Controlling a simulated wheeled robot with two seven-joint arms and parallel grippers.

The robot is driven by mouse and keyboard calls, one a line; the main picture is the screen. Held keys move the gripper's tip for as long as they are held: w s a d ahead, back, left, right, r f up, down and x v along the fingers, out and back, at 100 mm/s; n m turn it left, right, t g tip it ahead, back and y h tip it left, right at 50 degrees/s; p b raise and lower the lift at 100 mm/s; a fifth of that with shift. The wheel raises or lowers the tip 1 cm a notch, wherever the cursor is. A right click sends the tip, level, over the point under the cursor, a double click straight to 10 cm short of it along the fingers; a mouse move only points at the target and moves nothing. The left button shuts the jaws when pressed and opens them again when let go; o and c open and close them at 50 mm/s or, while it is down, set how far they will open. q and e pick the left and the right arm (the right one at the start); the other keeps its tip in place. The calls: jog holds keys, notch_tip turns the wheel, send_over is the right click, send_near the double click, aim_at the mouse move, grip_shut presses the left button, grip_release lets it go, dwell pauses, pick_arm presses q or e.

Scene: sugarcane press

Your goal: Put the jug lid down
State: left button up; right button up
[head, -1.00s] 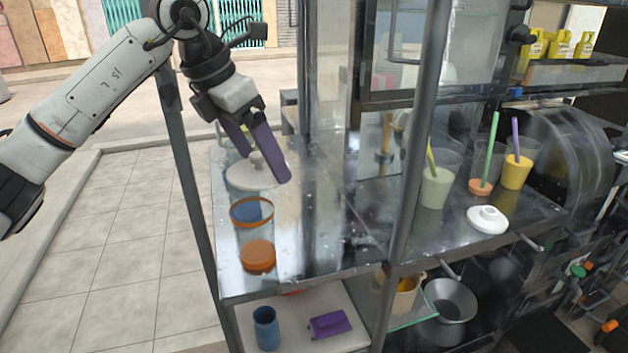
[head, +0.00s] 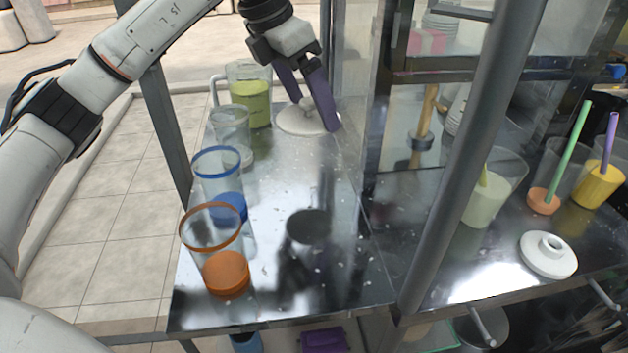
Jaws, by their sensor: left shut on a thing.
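The white round jug lid (head: 290,123) with a knob on top is in the head view, towards the back of the metal counter (head: 345,265). My left gripper (head: 309,103) is shut on its knob, with purple fingers on either side. The lid looks level. A dark round reflection lies well below it on the shiny counter, so the lid appears held above the surface. A clear jug (head: 249,88) with green liquid and a pale handle stands just left of the lid, its top open. My right gripper is not in view.
Clear cups line the counter's left edge: one nearly colourless (head: 231,128), one blue-rimmed (head: 217,172), one orange-rimmed (head: 212,236). The counter's middle is bare. A post (head: 470,165) stands to the right. Beyond it are another white lid (head: 548,262) and cups with straws.

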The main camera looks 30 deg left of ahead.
aim_at(287, 122)
pick_arm(q)
notch_tip(287, 122, down, 3)
jog(key=shift+r+b, duration=0.1)
jog(key=shift+b, duration=0.45)
notch_tip(287, 122, down, 6)
jog(key=shift+f, duration=0.15)
jog(key=shift+w+f, duration=0.1)
jog(key=shift+f, duration=0.5)
notch_tip(287, 122, down, 3)
jog(key=o, duration=1)
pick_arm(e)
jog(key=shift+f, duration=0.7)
pick_arm(q)
jog(key=v, duration=1.2)
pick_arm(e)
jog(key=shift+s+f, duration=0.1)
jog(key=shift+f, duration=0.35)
